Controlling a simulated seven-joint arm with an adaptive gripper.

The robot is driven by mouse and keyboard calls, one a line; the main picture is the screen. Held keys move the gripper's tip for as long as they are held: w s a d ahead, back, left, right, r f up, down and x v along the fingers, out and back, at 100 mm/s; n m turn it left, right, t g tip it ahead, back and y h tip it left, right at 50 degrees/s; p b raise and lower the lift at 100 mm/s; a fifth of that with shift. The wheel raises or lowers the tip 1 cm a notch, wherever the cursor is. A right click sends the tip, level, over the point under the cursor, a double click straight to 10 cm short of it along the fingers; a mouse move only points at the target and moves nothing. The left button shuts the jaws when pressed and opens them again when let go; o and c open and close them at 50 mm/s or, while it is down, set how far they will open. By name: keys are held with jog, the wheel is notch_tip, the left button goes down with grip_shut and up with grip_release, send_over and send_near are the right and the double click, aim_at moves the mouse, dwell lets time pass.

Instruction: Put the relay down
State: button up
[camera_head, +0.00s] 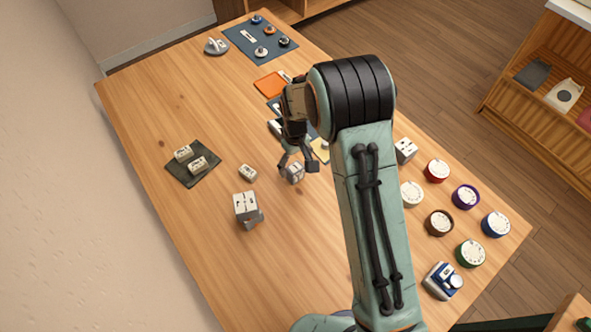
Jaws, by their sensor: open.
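My gripper (298,168) is low over the middle of the wooden table, with its fingers spread. A small whitish block (295,174), which looks like a relay, sits between or just under the fingertips. I cannot tell whether it touches the table or the fingers. A similar small block (248,172) lies on the table to the left. Two more such blocks, one (183,153) behind the other (198,164), rest on a dark square mat (180,174). My arm hides part of the table to the right.
A larger white box (246,205) stands front left of my gripper. Several round dials, one red (437,171), and a blue-and-white device (443,281) fill the right side. An orange pad (271,85) and a blue mat (237,37) lie at the back. The table's left front is bare.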

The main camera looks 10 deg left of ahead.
aim_at(297, 169)
notch_tip(297, 169, up, 7)
jog(key=shift+r, duration=0.1)
jog(key=s+d+r+m, duration=0.3)
jog(key=s+d+r, duration=0.3)
jog(key=s, duration=0.3)
jog(key=s+d+r+m, duration=0.3)
jog(key=s+d+r, duration=0.3)
jog(key=s, duration=0.4)
jog(key=shift+s+d+r+y, duration=0.2)
jog(key=shift+d+r+y, duration=0.1)
jog(key=shift+d+r, duration=0.15)
jog(key=shift+o, duration=0.5)
jog(key=s+d+m, duration=0.1)
jog(key=s, duration=0.5)
jog(key=shift+f+m, duration=0.3)
jog(key=shift+m, duration=0.1)
jog(key=shift+s, duration=0.1)
